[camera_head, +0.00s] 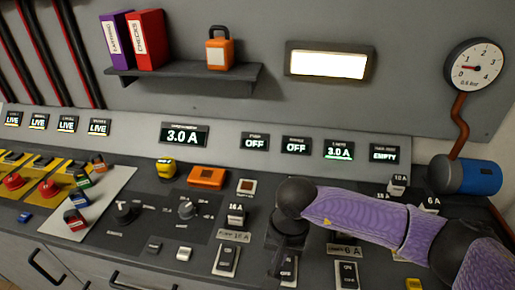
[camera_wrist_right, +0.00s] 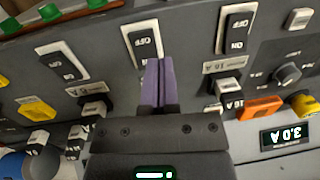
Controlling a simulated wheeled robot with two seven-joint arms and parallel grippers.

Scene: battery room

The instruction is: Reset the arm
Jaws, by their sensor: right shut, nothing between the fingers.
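My right arm (camera_head: 365,218), with a purple sleeve, comes in from the right in the head view and bends down over the console. Its gripper shows in the right wrist view (camera_wrist_right: 158,78), with two purple fingers shut together and nothing between them. The fingertips are in front of the lower edge of the middle rocker switch (camera_wrist_right: 146,38), marked ON and OFF; I cannot tell whether they touch it. Another rocker switch (camera_wrist_right: 237,27) is to its right and a third (camera_wrist_right: 62,64) to its left. My left gripper is not in view.
The sloped console carries an orange box (camera_head: 207,177), a yellow object (camera_head: 166,168), a rotary knob (camera_head: 187,210) and padlocked levers at left. Displays line the back; the wide one (camera_head: 184,135) reads 3.0 A. A gauge (camera_head: 475,65) and blue cylinder (camera_head: 478,177) stand at right.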

